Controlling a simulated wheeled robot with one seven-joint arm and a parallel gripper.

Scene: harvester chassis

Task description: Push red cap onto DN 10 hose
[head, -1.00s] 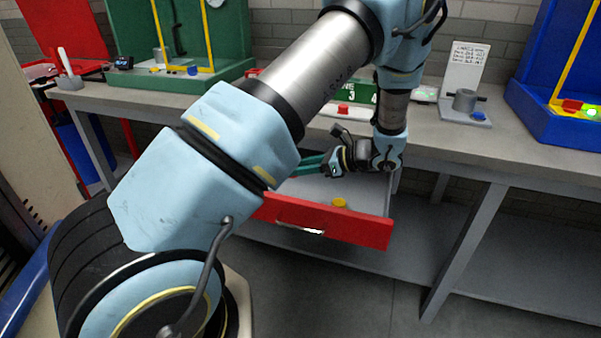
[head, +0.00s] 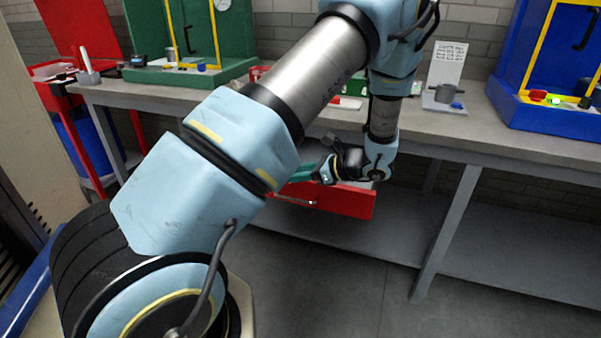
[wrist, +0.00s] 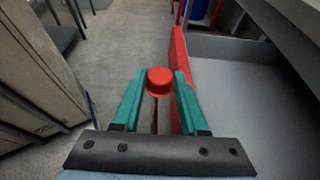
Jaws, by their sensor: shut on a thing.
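In the wrist view the red cap (wrist: 159,80) is round and sits between the green fingertips of my gripper (wrist: 158,76), touching both. My gripper is shut on it and holds it beside the drawer's red front panel (wrist: 179,60). In the head view my gripper (head: 296,178) is at the open drawer's front, with fingers pointing left, and my forearm hides the cap. I cannot pick out the DN 10 hose in either view.
The grey drawer interior (wrist: 245,85) lies to the right in the wrist view; its visible part is empty. Its red front (head: 350,203) stands below the workbench (head: 440,125). A blue box (head: 540,110) and a green box (head: 190,72) stand on the bench. Floor left of the drawer is clear.

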